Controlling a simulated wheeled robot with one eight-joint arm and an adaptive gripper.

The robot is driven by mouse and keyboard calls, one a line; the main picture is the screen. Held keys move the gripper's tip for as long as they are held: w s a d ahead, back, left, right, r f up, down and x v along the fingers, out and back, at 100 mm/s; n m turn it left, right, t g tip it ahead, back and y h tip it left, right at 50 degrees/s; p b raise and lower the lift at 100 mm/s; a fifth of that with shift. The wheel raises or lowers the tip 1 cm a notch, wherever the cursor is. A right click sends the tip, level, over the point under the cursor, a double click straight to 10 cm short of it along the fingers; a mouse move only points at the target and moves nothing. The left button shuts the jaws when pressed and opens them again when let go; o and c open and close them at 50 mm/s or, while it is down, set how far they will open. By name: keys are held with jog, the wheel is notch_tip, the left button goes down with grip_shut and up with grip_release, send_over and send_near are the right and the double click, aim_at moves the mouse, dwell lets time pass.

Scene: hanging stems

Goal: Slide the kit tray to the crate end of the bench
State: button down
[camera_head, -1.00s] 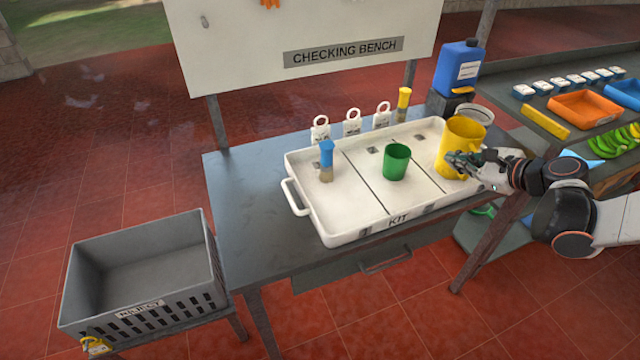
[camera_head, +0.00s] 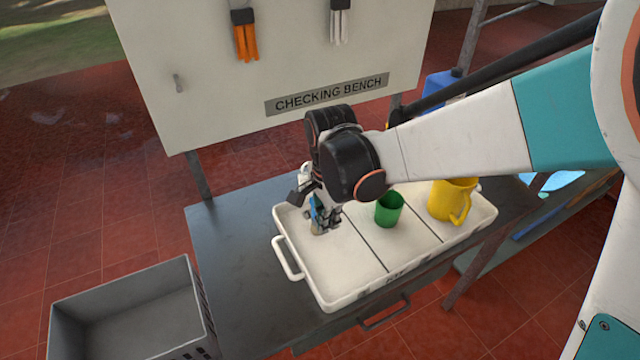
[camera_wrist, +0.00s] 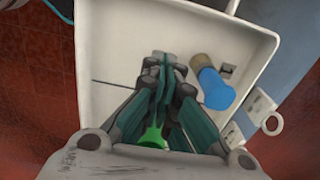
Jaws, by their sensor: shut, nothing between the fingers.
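The white kit tray (camera_head: 350,272) lies on the grey checking bench (camera_head: 232,262), its left handle (camera_head: 287,260) towards the crate end. My gripper (camera_head: 326,222) is shut and empty over the tray's left compartment. A blue-topped container (camera_head: 315,212) stands there, partly hidden by my gripper. In the wrist view the blue-topped container (camera_wrist: 213,88) is right of my shut fingers (camera_wrist: 163,65), apart from them, above the tray floor (camera_wrist: 120,35). A green cup (camera_head: 389,209) stands in the middle compartment and a yellow jug (camera_head: 448,202) in the right one.
The grey crate (camera_head: 128,308) stands left of the bench, lower than its top. Bare bench top lies between the tray and the bench's left edge. A sign board (camera_head: 260,60) rises behind. My arm hides the back right, including part of a blue jug (camera_head: 436,88).

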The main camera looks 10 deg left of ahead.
jog(key=s, duration=0.1)
jog(key=b, duration=0.4)
send_near(327, 258)
notch_tip(327, 258, down, 5)
jog(key=shift+f, duration=0.15)
jog(key=shift+s+a, duration=0.9)
jog(key=shift+a, duration=0.05)
jog(key=shift+s+a+r, duration=0.25)
jog(key=shift+s+a, duration=0.2)
jog(key=shift+a, duration=0.1)
jog(key=s+a, duration=0.4)
jog(key=a, duration=0.1)
jog(key=s+a, duration=0.4)
jog(key=a, duration=0.1)
jog(key=s+a, duration=0.4)
jog(key=a, duration=0.1)
jog(key=shift+s+a+b, duration=0.1)
jog(key=shift+a+b, duration=0.25)
jog(key=shift+b, duration=0.05)
